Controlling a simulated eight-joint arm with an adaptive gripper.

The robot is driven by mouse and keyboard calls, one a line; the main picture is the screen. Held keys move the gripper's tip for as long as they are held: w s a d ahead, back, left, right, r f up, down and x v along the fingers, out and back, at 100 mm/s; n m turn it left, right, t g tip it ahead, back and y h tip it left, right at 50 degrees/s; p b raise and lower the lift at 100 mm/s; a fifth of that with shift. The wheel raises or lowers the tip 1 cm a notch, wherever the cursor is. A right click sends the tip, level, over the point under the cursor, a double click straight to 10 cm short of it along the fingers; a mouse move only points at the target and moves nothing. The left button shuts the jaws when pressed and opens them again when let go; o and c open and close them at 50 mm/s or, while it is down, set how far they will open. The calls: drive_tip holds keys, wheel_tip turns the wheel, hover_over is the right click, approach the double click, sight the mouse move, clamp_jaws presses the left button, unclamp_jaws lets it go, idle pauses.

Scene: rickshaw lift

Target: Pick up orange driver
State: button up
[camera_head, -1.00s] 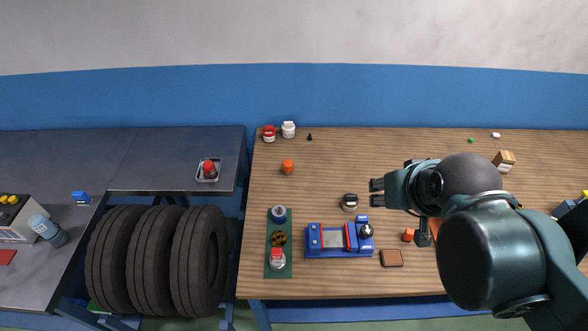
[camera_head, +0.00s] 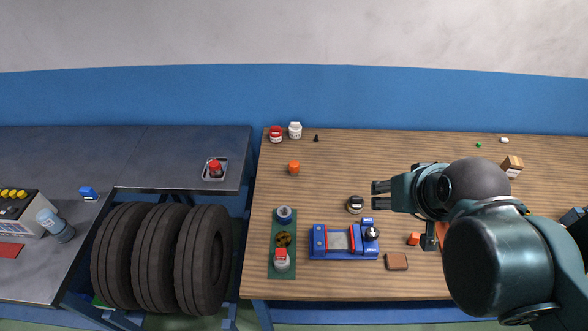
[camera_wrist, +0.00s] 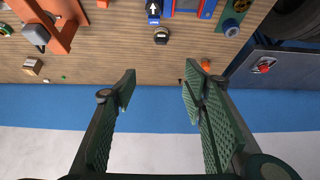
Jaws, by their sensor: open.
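A small orange object (camera_head: 294,167) stands on the left part of the wooden bench. It looks like a short cylinder, and I cannot tell for sure that it is the driver. It also shows in the wrist view (camera_wrist: 206,65), near the right fingertip in the picture but apart from it. A second small orange object (camera_head: 414,239) lies nearer the front edge, below my gripper in the head view. My gripper (camera_head: 379,195) is above the bench to the right of the cylinder. Its fingers (camera_wrist: 160,88) are spread with nothing between them.
A blue vise (camera_head: 340,241), a dark-lidded jar (camera_head: 355,204), a brown block (camera_head: 396,261) and a green tray (camera_head: 283,212) occupy the front. The bench's back middle is mostly clear.

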drive_tip(key=m+g+b, duration=0.2)
drive_tip(key=m+g, duration=0.5)
drive_tip(key=m, duration=1.1)
hover_over(294, 163)
drive_tip(key=f, duration=2.4)
drive_tip(key=shift+d+f, duration=0.2)
drive_tip(key=shift+w+a+f, duration=0.1)
drive_tip(key=shift+a+f, duration=0.1)
drive_tip(key=shift+f, duration=0.15)
drive_tip(key=shift+f, duration=0.1)
drive_tip(key=shift+f, duration=1.2)
